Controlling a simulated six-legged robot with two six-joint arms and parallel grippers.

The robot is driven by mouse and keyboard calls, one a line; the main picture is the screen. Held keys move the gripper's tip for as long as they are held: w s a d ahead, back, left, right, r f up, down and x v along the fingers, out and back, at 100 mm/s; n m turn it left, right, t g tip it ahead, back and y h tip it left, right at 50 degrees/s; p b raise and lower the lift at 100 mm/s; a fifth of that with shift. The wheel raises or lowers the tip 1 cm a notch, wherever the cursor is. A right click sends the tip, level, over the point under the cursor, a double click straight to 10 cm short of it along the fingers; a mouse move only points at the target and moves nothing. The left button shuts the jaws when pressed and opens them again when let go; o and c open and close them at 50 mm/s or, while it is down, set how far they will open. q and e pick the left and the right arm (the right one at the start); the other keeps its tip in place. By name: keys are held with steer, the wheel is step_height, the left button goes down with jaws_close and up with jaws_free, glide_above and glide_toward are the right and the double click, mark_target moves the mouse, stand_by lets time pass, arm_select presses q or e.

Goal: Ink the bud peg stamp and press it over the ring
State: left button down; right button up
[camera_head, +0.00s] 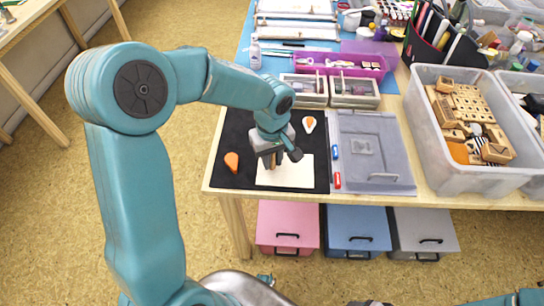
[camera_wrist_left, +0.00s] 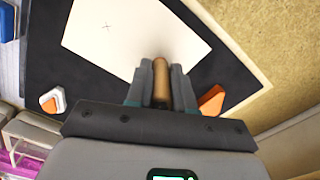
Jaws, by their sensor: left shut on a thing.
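My left gripper (camera_head: 270,158) is shut on a wooden peg stamp (camera_wrist_left: 160,82), held upright above the white paper. The peg also shows dimly in the head view between the fingers (camera_wrist_left: 162,85). The paper (camera_head: 297,172) lies on a black mat (camera_head: 228,138); a small cross mark shows on it in the wrist view. I see no ring; part of the paper is hidden. An orange drop-shaped pad (camera_head: 231,161) lies left of the gripper, and a white pad with an orange drop (camera_head: 309,124) lies behind it. A dark part at the bottom edge may be my right gripper (camera_head: 370,303).
A grey tray (camera_head: 398,150) stands right of the mat, with a red and a blue small item at its left edge. A clear bin of wooden blocks (camera_head: 427,122) stands farther right. Small boxes (camera_head: 354,100) and a purple tray (camera_head: 312,69) are behind.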

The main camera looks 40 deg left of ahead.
arm_select(q)
steer(key=shift+s+f+b, duration=0.1)
steer(key=shift+f+b, duration=0.35)
stand_by(1.4)
steer(key=shift+r, duration=0.1)
steer(key=shift+r+p, duration=0.35)
steer(key=shift+r, duration=0.2)
steer(key=shift+r, duration=0.1)
steer(key=shift+r+p, duration=2.05)
steer(key=shift+r, duration=0.65)
